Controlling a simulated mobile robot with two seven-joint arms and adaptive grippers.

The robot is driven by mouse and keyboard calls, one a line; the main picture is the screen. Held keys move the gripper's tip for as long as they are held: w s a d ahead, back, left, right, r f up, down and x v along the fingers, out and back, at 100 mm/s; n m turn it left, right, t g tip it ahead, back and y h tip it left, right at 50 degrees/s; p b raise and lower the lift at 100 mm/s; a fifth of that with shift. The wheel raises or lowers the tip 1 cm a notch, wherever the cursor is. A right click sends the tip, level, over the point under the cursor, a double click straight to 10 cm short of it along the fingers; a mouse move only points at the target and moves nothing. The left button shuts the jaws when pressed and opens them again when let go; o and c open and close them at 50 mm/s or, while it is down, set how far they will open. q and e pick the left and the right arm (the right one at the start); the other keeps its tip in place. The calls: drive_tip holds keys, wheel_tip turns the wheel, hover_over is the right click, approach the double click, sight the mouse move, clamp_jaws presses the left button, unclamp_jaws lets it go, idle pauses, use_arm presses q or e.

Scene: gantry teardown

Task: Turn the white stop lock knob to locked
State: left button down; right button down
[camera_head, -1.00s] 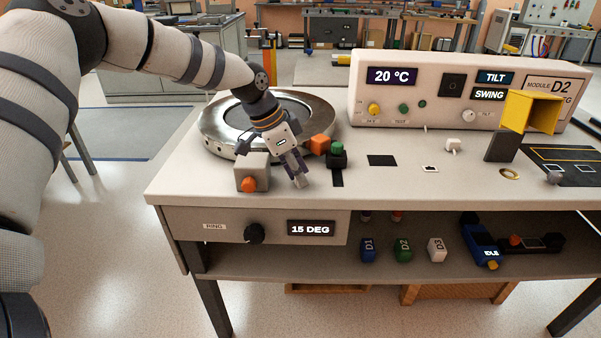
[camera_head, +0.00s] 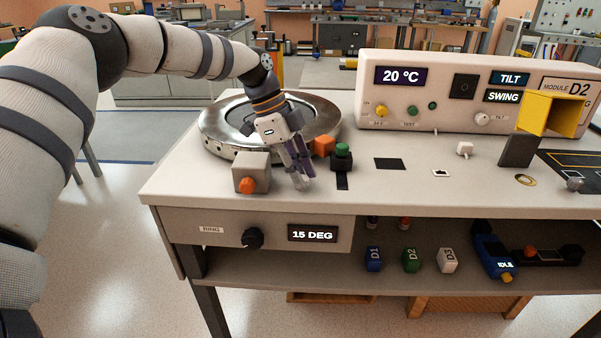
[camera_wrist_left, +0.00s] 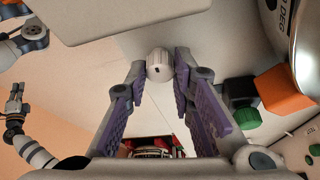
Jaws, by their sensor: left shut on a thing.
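The white stop lock knob (camera_wrist_left: 158,65) is between the fingertips of my left gripper (camera_wrist_left: 160,72) in the left wrist view. The fingers are closed in on its two sides, and a small dark mark shows on its face. In the head view my left gripper (camera_head: 302,182) points down at the bench top, between the grey box and the green-topped black block. There the knob is hidden by the fingers. What looks like my right gripper (camera_wrist_left: 15,95) is small at the left of the wrist view; its fingers are unclear.
A grey box with an orange knob (camera_head: 246,184) stands just left of my left gripper. An orange cube (camera_head: 323,145) and a black block with a green top (camera_head: 341,158) stand close to its right. The metal ring (camera_head: 327,112) is behind. The bench's front edge is near.

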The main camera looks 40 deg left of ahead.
use_arm(q)
drive_tip(key=shift+s+f, duration=0.1)
drive_tip(key=shift+f, duration=0.05)
drive_tip(key=c, duration=1.4)
unclamp_jaws()
drive_tip(key=shift+a+r, duration=0.2)
drive_tip(key=shift+r, duration=0.25)
drive_tip(key=v, duration=1.1)
drive_tip(key=shift+r, duration=0.1)
